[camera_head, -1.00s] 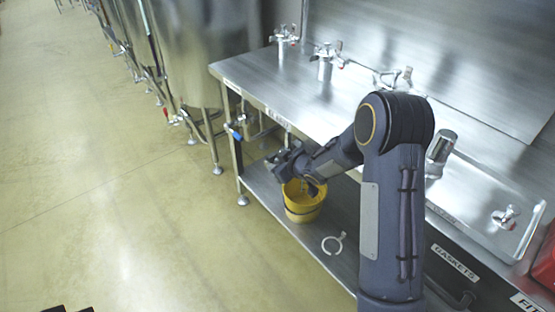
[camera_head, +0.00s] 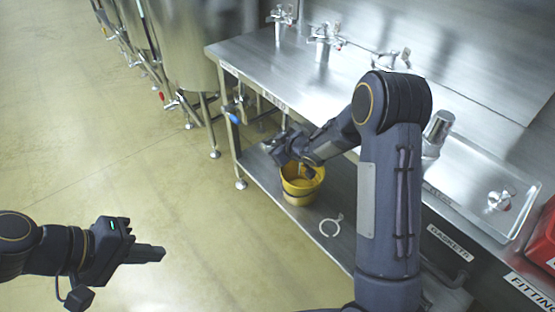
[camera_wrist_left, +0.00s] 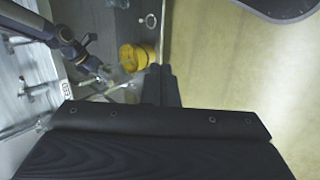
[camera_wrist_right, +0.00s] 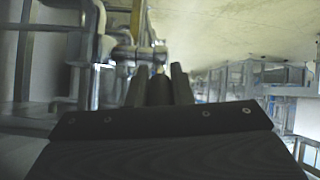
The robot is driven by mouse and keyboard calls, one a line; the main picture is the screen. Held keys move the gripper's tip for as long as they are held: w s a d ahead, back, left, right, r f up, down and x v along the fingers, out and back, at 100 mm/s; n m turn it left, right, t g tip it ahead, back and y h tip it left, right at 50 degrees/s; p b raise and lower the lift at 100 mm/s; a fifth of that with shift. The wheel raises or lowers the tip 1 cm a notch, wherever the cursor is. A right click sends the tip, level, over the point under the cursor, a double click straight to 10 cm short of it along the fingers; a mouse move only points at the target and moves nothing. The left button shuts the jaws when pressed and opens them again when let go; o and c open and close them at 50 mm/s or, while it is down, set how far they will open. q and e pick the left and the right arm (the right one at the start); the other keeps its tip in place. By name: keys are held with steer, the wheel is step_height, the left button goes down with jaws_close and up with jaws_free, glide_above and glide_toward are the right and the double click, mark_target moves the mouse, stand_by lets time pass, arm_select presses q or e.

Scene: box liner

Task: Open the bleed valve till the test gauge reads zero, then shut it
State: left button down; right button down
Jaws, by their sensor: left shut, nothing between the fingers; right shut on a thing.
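My right gripper (camera_head: 284,150) is under the bench's front edge, just above a yellow bucket (camera_head: 300,190) on the lower shelf. In the right wrist view its fingers (camera_wrist_right: 160,84) are shut beside metal pipework (camera_wrist_right: 115,50). They seem to hold the bleed valve's handle, but the fingers hide most of it. My left gripper (camera_head: 152,254) is shut and empty over the floor at lower left. The left wrist view shows its closed fingers (camera_wrist_left: 161,84) and the bucket (camera_wrist_left: 133,57) beyond them. I cannot make out a test gauge or its reading.
The steel bench (camera_head: 285,75) carries several metal fittings (camera_head: 322,38) and a tray (camera_head: 475,190). A pale ring clamp (camera_head: 331,226) lies on the lower shelf. A blue-handled valve (camera_head: 234,118) is near the bench's left leg. Tanks (camera_head: 185,45) stand behind. The floor at left is clear.

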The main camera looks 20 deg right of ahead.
arm_select(q)
steer(key=w+d+f+n+g+h, duration=0.25)
steer(key=w+d+n+h, duration=0.35)
steer(key=d, duration=0.4)
steer(key=w+d+f+n+g+h, duration=0.1)
steer(key=w+d+f+n+h, duration=0.25)
steer(key=w+d, duration=0.5)
steer(key=w+d+f+n+t, duration=0.3)
steer(key=d+f+n+t, duration=0.2)
steer(key=f+n+t, duration=0.35)
steer(key=w+d+f+n+t, duration=0.4)
steer(key=d+f+n+t, duration=0.15)
steer(key=f+n, duration=0.5)
steer(key=w+d+r, duration=0.5)
steer(key=w+r, duration=0.2)
steer(key=shift+r+n, duration=0.15)
steer(key=shift+n, duration=0.3)
steer(key=shift+t+h, duration=0.25)
